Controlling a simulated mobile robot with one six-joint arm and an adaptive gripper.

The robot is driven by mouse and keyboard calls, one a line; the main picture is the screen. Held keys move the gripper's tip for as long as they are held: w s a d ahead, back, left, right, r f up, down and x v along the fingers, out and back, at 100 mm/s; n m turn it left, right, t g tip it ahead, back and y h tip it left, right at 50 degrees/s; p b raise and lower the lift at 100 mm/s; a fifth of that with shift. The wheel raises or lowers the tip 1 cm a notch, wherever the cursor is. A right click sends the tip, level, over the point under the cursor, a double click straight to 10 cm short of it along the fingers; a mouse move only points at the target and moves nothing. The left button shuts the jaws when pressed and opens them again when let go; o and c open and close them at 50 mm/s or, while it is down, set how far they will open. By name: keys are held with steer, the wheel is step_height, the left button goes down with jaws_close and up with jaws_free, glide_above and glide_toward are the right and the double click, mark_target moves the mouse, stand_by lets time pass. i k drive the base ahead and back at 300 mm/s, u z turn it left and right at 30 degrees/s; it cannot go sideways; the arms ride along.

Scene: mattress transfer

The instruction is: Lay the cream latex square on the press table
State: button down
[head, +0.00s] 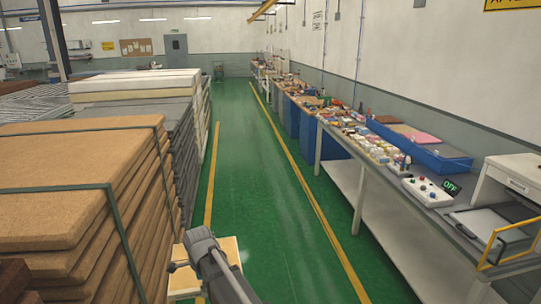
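A white control box (427,191) with coloured buttons and a green "OFF" display sits on the bench (375,179), among many small blocks. Tall strapped stacks of brown mattress slabs (70,185) line the left. The green aisle (262,190) between yellow lines is clear.

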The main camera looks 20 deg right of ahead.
mark_target(490, 225)
steer(key=u, duration=0.05)
steer(key=i, duration=2.1)
steer(key=z, duration=2.25)
